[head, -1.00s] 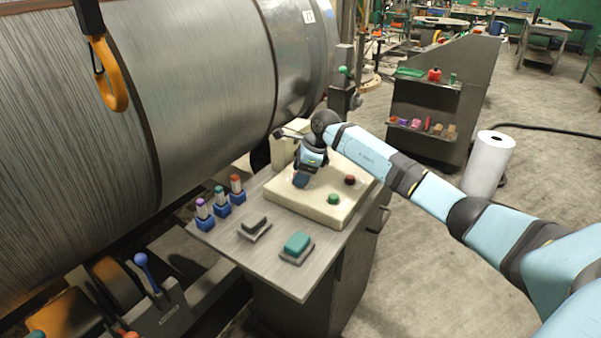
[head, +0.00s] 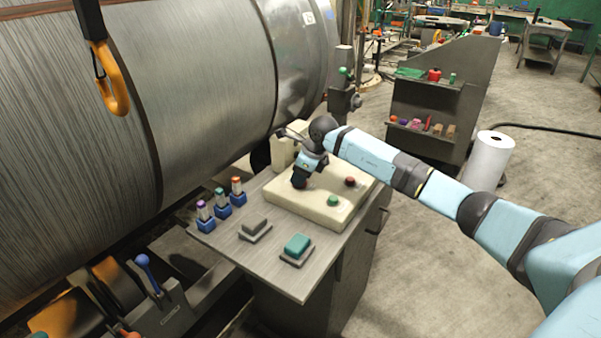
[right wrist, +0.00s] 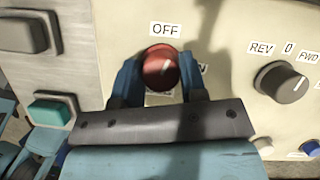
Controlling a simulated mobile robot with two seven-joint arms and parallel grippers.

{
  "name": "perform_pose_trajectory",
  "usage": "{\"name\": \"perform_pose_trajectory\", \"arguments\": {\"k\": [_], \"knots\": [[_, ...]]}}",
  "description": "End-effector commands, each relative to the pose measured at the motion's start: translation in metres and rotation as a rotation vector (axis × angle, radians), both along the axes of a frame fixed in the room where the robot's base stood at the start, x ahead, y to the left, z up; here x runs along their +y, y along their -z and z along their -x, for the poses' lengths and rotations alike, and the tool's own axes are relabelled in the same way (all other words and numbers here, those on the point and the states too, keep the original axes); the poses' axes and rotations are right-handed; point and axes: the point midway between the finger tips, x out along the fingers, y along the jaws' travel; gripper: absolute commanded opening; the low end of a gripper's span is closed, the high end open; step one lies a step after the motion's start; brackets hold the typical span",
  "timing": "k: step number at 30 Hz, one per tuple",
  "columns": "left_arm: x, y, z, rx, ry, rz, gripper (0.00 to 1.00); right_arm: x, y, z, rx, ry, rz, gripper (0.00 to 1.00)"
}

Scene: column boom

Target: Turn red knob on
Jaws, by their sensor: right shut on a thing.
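The red knob (right wrist: 160,66) is on a cream panel (right wrist: 225,25) in the right wrist view. An OFF label is above it, and a label ending in N is at its right, partly hidden. A light mark shows on the knob's face; its exact direction is hard to read. My right gripper (right wrist: 160,78) is shut on the knob, one finger on each side. In the head view my right gripper (head: 299,181) reaches down onto the cream panel and hides the knob. My left gripper is not in view.
A grey REV/0/FWD knob (right wrist: 285,82) is right of the red one.

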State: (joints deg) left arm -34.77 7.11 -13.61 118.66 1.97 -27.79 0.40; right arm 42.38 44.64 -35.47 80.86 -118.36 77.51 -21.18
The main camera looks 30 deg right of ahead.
Motion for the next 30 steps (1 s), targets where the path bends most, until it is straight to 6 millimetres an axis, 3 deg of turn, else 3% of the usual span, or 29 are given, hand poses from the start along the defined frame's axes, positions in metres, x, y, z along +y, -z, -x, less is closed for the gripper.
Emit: {"name": "perform_pose_trajectory", "arguments": {"k": [30], "knots": [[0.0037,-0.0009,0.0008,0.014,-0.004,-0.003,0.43,0.0017,-0.0018,-0.0014,-0.005,0.957,0.0,0.15]]}}
